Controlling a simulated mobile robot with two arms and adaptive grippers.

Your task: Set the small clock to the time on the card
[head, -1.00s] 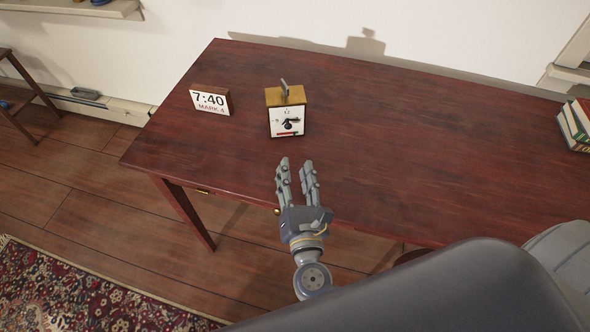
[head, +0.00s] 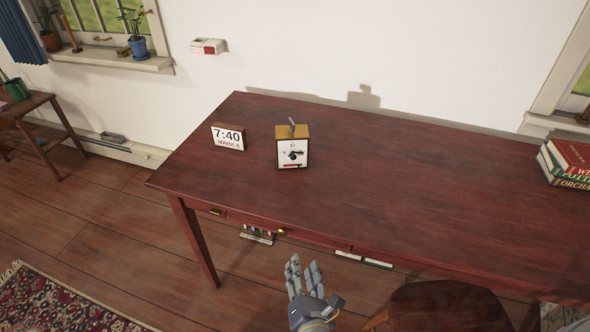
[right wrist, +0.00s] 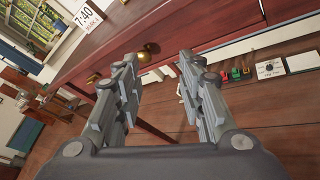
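The small clock (head: 292,152) stands upright on the dark red table, with a wooden top, a lever or knob on top and a white face with dark hands and a red strip. The exact time on its face is too small to read surely. The card (head: 228,137) stands to its left and reads 7:40, MARK 4. It also shows at the top of the right wrist view (right wrist: 86,14). My right gripper (head: 304,265) is open and empty, in front of the table's front edge and apart from the clock. My left gripper is not in view.
The table (head: 400,180) is mostly clear right of the clock. Books (head: 566,165) are stacked at its right end. A chair (head: 440,305) stands at the front. Brass drawer knobs (right wrist: 145,53) show on the table front. A rug (head: 60,305) lies at lower left.

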